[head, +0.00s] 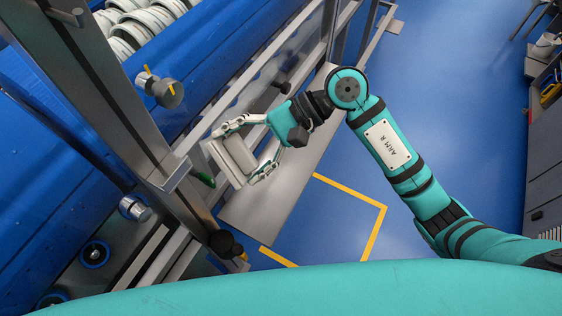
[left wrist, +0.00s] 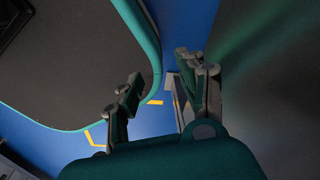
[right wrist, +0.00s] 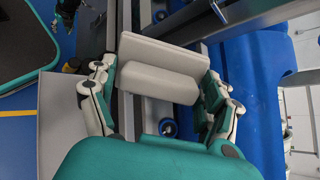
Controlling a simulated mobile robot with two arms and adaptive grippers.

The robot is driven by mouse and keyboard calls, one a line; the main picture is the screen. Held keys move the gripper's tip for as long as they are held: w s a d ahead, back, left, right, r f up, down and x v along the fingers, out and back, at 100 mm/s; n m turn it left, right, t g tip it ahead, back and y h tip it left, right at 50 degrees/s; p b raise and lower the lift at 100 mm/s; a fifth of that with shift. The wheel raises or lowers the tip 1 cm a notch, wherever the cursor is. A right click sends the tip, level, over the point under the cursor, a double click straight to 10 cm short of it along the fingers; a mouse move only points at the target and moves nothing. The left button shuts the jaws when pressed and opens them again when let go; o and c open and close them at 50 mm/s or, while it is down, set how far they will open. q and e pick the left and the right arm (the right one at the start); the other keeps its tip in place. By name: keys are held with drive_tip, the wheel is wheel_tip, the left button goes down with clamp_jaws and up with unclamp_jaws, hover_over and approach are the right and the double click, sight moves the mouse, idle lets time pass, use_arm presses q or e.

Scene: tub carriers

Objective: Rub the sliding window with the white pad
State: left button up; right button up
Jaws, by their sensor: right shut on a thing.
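The white pad (head: 231,160) is a pale block with a flat plate. My right gripper (head: 236,157) is shut on it, one finger at each side. In the right wrist view the pad (right wrist: 165,52) sits between both fingers, its flat plate facing away from the palm. The sliding window is hard to make out; a pale, see-through-looking pane (head: 246,104) lies in the metal frame beyond the gripper. The pad looks close to the frame, but I cannot tell whether it touches anything. My left gripper (left wrist: 160,88) is open and empty, visible only in the left wrist view.
A metal post (head: 120,95) with knobs stands left of the pad. A grey flat panel (head: 272,200) lies under my right gripper. Blue machine housing (head: 215,45) with white rings (head: 130,35) is behind the frame. Blue floor (head: 450,110) is open at right.

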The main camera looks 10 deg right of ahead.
drive_tip(key=w+f+m+t+y, duration=0.1)
drive_tip(key=t, duration=0.1)
drive_tip(key=w+d+f+m+t+y+b, duration=0.1)
drive_tip(key=m, duration=0.1)
drive_tip(key=w+f+m+t+y+b, duration=0.1)
drive_tip(key=f+m+t, duration=0.1)
drive_tip(key=shift+d+t, duration=0.25)
drive_tip(key=shift+t, duration=0.05)
drive_tip(key=shift+c, duration=0.9)
drive_tip(key=d+f+m+t, duration=0.1)
drive_tip(key=d+f+t, duration=0.1)
drive_tip(key=w+d+f+m+t+b, duration=0.1)
drive_tip(key=d+f+m+t, duration=0.1)
drive_tip(key=f+t, duration=0.1)
drive_tip(key=w+d+f+m+t, duration=0.1)
drive_tip(key=f+t, duration=0.1)
drive_tip(key=shift+d+f+b, duration=0.25)
drive_tip(key=shift+d+b, duration=0.05)
drive_tip(key=shift+d, duration=0.1)
drive_tip(key=shift+c, duration=1.3)
drive_tip(key=shift+p+x, duration=0.5)
drive_tip(key=shift+x, duration=2.45)
drive_tip(key=shift+w+d+f, duration=0.1)
